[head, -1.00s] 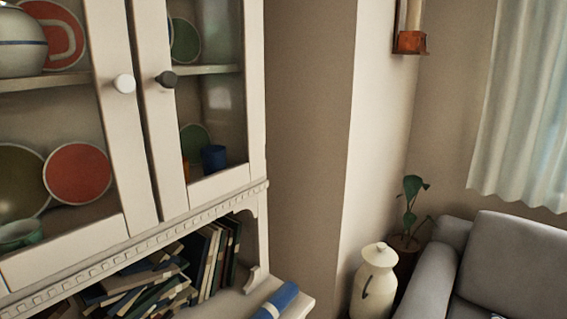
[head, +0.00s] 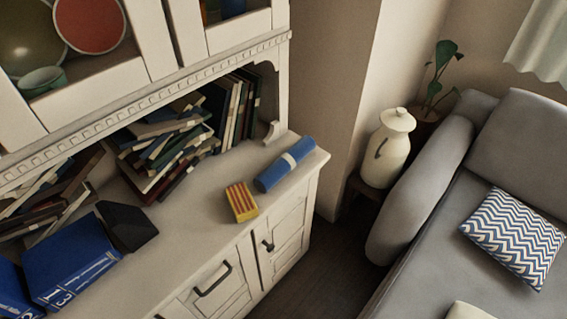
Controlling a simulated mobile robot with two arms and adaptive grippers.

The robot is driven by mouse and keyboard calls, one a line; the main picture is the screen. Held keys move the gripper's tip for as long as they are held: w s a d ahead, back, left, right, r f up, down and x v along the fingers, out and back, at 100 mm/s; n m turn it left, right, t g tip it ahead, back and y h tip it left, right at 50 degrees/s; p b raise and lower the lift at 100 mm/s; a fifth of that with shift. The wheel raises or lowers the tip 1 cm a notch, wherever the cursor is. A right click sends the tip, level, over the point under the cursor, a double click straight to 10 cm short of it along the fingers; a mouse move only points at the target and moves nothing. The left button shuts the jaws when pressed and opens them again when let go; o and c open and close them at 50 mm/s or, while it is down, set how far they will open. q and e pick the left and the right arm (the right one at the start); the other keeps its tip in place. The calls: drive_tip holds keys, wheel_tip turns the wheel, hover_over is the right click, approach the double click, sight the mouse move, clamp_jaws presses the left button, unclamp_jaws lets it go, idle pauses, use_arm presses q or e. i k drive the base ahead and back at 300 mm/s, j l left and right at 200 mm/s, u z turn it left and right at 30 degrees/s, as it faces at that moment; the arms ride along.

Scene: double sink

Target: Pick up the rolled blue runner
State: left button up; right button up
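The rolled blue runner (head: 285,165) lies on the right end of the white cabinet's counter (head: 215,210) in the head view. It is a blue roll with a pale band around its middle. It lies at a slant, close to the counter's right edge. Neither of my grippers is in view.
A yellow and red striped box (head: 241,202) lies just left of the runner. Books (head: 170,150) fill the shelf behind, with a black object (head: 127,226) and blue binders (head: 70,262) at left. A cream jug (head: 387,150) and grey sofa (head: 430,210) stand at right.

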sight(265, 182)
drive_tip(key=k+u, duration=0.2)
drive_tip(key=u, duration=0.3)
drive_tip(key=k+j+u, duration=0.1)
drive_tip(key=u, duration=0.4)
